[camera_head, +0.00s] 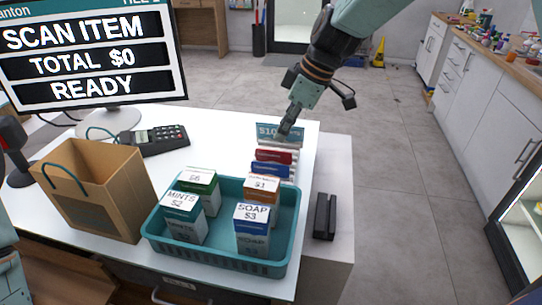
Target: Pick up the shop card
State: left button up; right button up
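A small rack of cards stands at the counter's right edge, behind the teal basket. Its back card (268,131) is teal and marked "$10", the rest of its text unclear. A red card (273,155) and a blue card (268,170) stand in front of it. I cannot tell which is the shop card. My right gripper (286,130) reaches down from the upper right, its tip at the right part of the teal card. The fingers look narrow from this side, and whether they touch or grip the card is unclear. My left gripper is out of view.
The teal basket (215,262) holds several boxes. A paper bag (110,180), a card terminal (155,139) and a till screen (85,50) stand to the left. A black object (325,216) lies on the lower ledge at right. Open floor lies beyond.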

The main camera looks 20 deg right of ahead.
aim_at(274, 153)
jog(key=shift+s+a+f, duration=0.15)
jog(key=shift+f, duration=0.3)
jog(key=shift+s+a+f, duration=0.1)
jog(key=shift+a+f, duration=0.05)
jog(key=shift+f, duration=0.25)
jog(key=x, duration=0.4)
jog(key=shift+f, duration=0.3)
jog(key=shift+w+f, duration=0.15)
jog(key=shift+f, duration=0.15)
jog(key=shift+s+a+r, duration=0.1)
jog(key=shift+s+r, duration=0.05)
jog(key=shift+s, duration=0.1)
grip_shut()
jog(key=shift+w, duration=0.1)
